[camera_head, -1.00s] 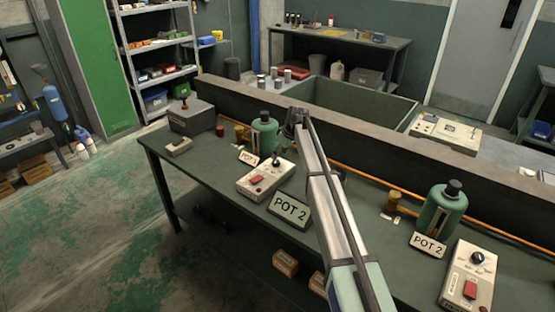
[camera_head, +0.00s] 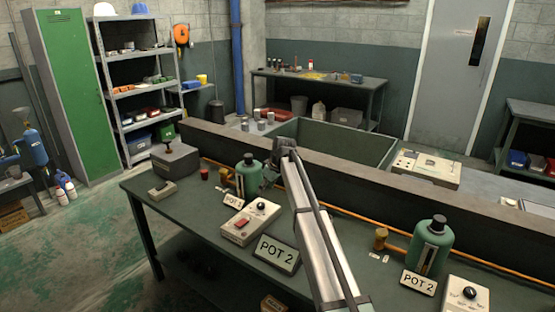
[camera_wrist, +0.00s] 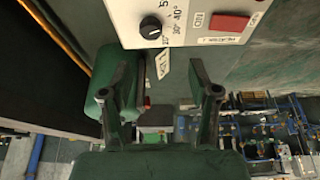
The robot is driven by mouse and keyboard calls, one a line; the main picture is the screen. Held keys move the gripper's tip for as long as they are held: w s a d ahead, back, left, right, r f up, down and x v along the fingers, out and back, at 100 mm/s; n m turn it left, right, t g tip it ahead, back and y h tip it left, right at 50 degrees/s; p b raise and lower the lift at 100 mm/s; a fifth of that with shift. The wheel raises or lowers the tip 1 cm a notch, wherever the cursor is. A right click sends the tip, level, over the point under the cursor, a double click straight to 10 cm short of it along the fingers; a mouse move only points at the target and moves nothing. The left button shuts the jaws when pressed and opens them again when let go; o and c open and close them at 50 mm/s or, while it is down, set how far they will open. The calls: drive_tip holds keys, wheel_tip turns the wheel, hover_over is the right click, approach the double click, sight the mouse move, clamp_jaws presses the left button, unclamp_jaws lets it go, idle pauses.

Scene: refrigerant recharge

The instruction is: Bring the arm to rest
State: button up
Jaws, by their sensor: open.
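My arm reaches over the dark workbench (camera_head: 150,202) in the head view. My gripper (camera_head: 284,148) is at its far end, just right of the smaller-looking far green pot (camera_head: 248,178). In the wrist view my gripper (camera_wrist: 164,85) has its two fingers apart with no object visible between them. A green pot (camera_wrist: 105,72) shows beside the left finger there, and a control box (camera_wrist: 185,20) with a dial and a red switch is at the top. I cannot tell whether the finger touches the pot. The near green pot (camera_head: 433,246) stands upright at right.
A "POT 2" sign (camera_head: 277,254) and a control box (camera_head: 250,222) stand left of my arm. Another control box (camera_head: 465,298) is at lower right. A grey box (camera_head: 175,161) sits at the bench's far left end. A low wall (camera_head: 340,188) runs behind the bench.

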drive_tip(key=s+a+f+n+g+b, duration=0.1)
drive_tip(key=s+a+f+n+b, duration=0.1)
drive_tip(key=s+a+f, duration=0.55)
drive_tip(key=s+a+f+n+b, duration=0.25)
drive_tip(key=s+a+f, duration=0.25)
drive_tip(key=s+a, duration=0.6)
drive_tip(key=s+a+f+b, duration=0.1)
drive_tip(key=s+a+f, duration=0.1)
drive_tip(key=s+f, duration=0.6)
drive_tip(key=s+d+f+m+g+h+p, duration=0.1)
drive_tip(key=s+d+f+m, duration=0.2)
drive_tip(key=s+d+f, duration=0.55)
drive_tip(key=s+d+f+m+g+h+p, duration=0.1)
drive_tip(key=s+d+f+m+g, duration=0.15)
drive_tip(key=d+f, duration=0.6)
drive_tip(key=s+d+f+m+h+p, duration=0.15)
drive_tip(key=s+d+f, duration=0.45)
drive_tip(key=d, duration=0.6)
drive_tip(key=s+d+f+m+g+p, duration=0.1)
drive_tip(key=s+d+m, duration=0.2)
drive_tip(key=s, duration=0.7)
drive_tip(key=s+d+m+g, duration=0.2)
drive_tip(key=s+d+m, duration=0.1)
drive_tip(key=s+d, duration=0.5)
drive_tip(key=s+d+f+m+g+p, duration=0.1)
drive_tip(key=s+d, duration=0.5)
drive_tip(key=s, duration=0.8)
drive_tip(key=shift+d+f+m+g+p, duration=0.2)
drive_tip(key=shift+f+m+g+p, duration=0.2)
drive_tip(key=shift+m, duration=0.55)
